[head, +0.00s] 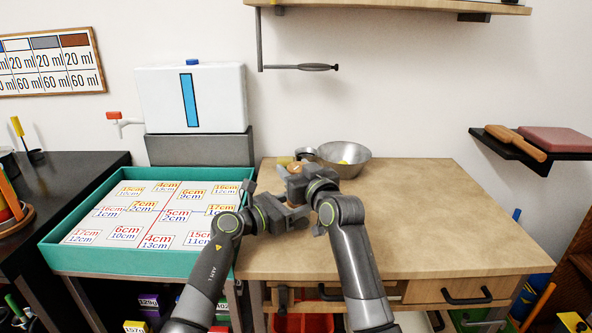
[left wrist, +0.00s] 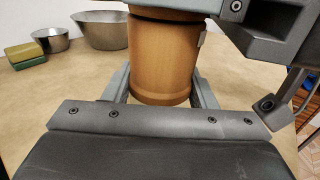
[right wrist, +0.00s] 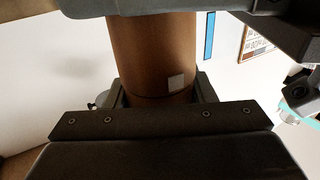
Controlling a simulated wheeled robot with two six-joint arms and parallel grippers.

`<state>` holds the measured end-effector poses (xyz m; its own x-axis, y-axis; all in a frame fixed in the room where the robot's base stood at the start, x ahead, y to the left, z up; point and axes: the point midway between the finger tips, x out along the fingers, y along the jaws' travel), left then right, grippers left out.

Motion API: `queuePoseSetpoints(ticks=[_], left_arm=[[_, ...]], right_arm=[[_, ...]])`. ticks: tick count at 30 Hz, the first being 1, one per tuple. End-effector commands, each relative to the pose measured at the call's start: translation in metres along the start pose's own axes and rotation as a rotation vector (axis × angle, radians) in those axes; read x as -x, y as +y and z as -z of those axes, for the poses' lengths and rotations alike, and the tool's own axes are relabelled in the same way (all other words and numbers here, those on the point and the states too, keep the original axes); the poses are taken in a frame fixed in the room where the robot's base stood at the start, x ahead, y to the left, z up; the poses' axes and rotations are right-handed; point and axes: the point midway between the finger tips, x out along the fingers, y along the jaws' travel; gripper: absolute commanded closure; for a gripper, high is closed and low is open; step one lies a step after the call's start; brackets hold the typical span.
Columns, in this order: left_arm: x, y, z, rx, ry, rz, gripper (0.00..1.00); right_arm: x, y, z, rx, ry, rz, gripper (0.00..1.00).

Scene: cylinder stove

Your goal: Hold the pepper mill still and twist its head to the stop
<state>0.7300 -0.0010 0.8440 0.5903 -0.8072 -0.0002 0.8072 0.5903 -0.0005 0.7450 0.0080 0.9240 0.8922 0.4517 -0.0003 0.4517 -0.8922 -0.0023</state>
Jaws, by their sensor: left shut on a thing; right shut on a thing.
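The pepper mill (left wrist: 163,60) is a light-brown wooden cylinder with a dark seam near the top of the left wrist view. My left gripper (left wrist: 162,92) is shut around its lower body. My right gripper (right wrist: 158,92) is shut around the upper wooden part (right wrist: 150,50), above my left gripper. A small pale square patch shows on the wood in the right wrist view and one at the right edge in the left wrist view. In the head view my grippers and wrists hide most of the mill. I cannot tell if its base touches the table.
A small metal pot (left wrist: 51,39), a larger metal bowl (head: 344,158) and a green-and-yellow block (left wrist: 25,54) stand behind the mill on the wooden table (head: 440,215). A teal tray (head: 100,258) with number cards is at left. The table's right side is clear.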

Motion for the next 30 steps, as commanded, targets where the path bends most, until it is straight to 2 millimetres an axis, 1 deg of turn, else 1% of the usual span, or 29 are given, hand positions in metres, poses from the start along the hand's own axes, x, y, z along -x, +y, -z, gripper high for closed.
queuePoseSetpoints(ticks=[8, 30], left_arm=[[0.0001, 0.0000, 0.0003, 0.000, 0.000, 0.000, 0.77], [0.0002, -0.0004, 0.0001, -0.001, 0.000, 0.002, 0.77]], right_arm=[[-0.0002, 0.0004, -0.0009, 0.000, -0.003, -0.028, 0.73], [0.0001, 0.0054, -0.0029, 0.001, -0.009, -0.322, 0.73]])
